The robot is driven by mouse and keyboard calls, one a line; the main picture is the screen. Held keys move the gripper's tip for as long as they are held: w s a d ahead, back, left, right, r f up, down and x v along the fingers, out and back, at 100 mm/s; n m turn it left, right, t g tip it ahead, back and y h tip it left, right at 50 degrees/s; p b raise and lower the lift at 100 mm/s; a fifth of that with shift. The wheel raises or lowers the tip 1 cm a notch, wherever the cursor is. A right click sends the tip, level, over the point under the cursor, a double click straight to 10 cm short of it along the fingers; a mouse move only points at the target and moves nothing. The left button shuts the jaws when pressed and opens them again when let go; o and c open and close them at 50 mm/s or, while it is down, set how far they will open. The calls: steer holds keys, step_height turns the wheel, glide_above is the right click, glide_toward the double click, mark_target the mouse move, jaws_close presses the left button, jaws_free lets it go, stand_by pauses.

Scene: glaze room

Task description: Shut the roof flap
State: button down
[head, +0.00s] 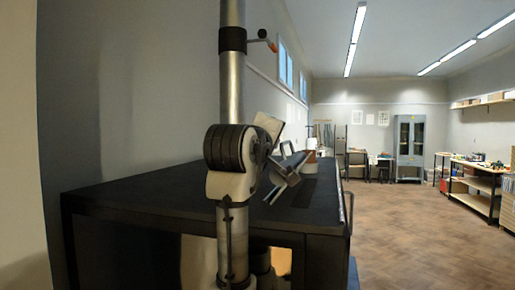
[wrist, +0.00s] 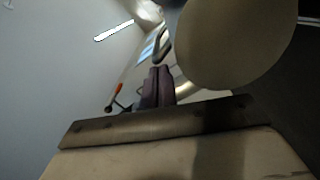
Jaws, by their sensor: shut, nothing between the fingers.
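A small lever with an orange handle (head: 271,45) sticks out to the right, beside the black collar on the upright metal pole. It also shows in the wrist view, where the orange handle (wrist: 118,88) lies left of my fingers and apart from them. I cannot make out the roof flap itself or how it stands. My gripper (wrist: 161,69) is shut and empty, its two dark fingers side by side. In the head view my fingers are not clearly seen near my wrist joint. A large beige rounded shape (wrist: 235,45) fills the upper right of the wrist view.
A dark bench (head: 130,205) stands against the left wall under my arm. High windows (head: 286,68) are in that wall. A grey cabinet (head: 410,148) and a workbench (head: 475,182) stand farther back. The wooden floor (head: 410,230) to the right is clear.

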mark_target(298, 167)
steer(key=d+m, duration=0.1)
steer(key=s+d+m, duration=0.1)
steer(key=d+m, duration=0.1)
steer(key=shift+s+d+m+b, duration=0.2)
steer(key=shift+s+m+b, duration=0.1)
steer(key=shift+s+d+f+m+b, duration=0.15)
steer(key=shift+d+m, duration=0.35)
steer(key=shift+m, duration=0.05)
steer(key=shift+s+d+f+m+b, duration=0.15)
steer(key=shift+d+m, duration=0.35)
steer(key=shift+m, duration=0.05)
steer(key=shift+s+d+f+m, duration=0.25)
steer(key=shift+d+f+m, duration=0.2)
steer(key=shift+d+m, duration=0.4)
steer(key=shift+s+a, duration=0.1)
